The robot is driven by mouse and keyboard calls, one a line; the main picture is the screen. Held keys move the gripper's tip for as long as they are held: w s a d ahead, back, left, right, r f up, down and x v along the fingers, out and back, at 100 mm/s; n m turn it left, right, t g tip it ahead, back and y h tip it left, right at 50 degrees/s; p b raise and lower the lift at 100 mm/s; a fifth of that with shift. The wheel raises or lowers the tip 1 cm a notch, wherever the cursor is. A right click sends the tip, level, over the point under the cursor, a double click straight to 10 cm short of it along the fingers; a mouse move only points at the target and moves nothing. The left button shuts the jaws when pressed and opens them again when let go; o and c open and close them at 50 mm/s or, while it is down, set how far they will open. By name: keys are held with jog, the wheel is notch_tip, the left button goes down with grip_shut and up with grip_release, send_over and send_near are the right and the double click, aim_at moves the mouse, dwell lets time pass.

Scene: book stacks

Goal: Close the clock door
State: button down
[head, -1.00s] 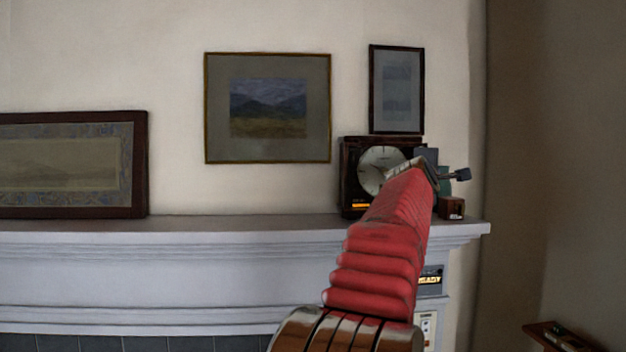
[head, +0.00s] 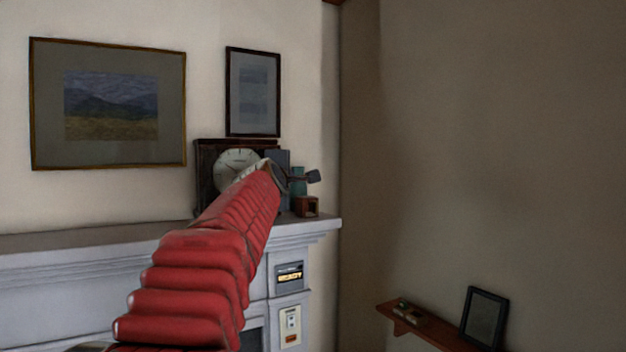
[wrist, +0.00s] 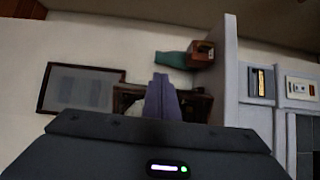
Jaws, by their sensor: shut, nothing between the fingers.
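The clock (head: 204,172) is a dark wooden case with a round pale dial, upright on the mantelpiece. My arm crosses in front of its lower right part in the head view. I cannot make out clearly how its door stands. Dark parts of the case (wrist: 196,106) show behind my fingers in the wrist view. My gripper (head: 314,176) is by the clock's right side in the head view, in front of the objects there. In the wrist view my gripper (wrist: 163,96) shows its fingers together and empty. I cannot tell whether it touches anything.
Framed pictures hang behind. A low wall shelf (head: 425,328) is at right. Left of the clock the mantelpiece is clear.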

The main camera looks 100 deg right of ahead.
jog(key=s+a, duration=0.6)
jog(key=a, duration=0.1)
dwell(1.0)
jog(key=c, duration=2.5)
grip_release()
jog(key=shift+c, duration=0.2)
